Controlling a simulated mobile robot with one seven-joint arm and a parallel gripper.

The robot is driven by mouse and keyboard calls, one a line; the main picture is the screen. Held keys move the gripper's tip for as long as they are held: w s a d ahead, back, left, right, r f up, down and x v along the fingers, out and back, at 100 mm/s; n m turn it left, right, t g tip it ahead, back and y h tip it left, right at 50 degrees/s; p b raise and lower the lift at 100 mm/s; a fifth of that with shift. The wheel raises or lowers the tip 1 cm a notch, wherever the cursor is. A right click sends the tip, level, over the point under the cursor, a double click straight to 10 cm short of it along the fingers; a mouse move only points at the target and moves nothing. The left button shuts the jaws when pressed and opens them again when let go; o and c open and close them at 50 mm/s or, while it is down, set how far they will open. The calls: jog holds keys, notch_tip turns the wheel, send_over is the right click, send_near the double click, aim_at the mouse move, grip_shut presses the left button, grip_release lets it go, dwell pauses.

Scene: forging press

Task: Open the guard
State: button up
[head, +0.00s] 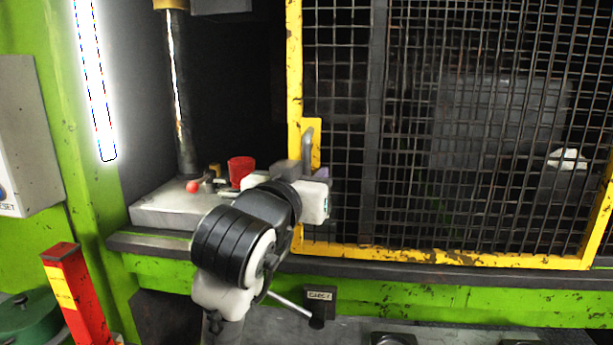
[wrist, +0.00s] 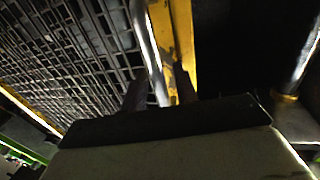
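The guard is a dark wire mesh panel in a chipped yellow frame (head: 294,80), covering the middle and right of the press opening in the head view. A grey bar handle (head: 308,146) stands upright on a yellow plate at its left edge. My gripper (head: 303,170) is at the lower part of this handle. In the wrist view, the handle (wrist: 147,40) runs down between the two dark fingers of my gripper (wrist: 160,92). The fingers are apart, with a gap visible beside the bar. The fingertips' contact with the handle is not visible.
Left of the guard is a dark gap with a vertical column (head: 180,100) on a grey block (head: 160,208). A red cup-like part (head: 240,170) stands there. A red post (head: 80,295) is at the lower left. A ledge (head: 400,265) runs below the guard.

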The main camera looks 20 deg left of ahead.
jog(key=s+b, duration=0.3)
jog(key=s, duration=1)
jog(key=shift+s+d, duration=0.25)
jog(key=shift+s, duration=0.15)
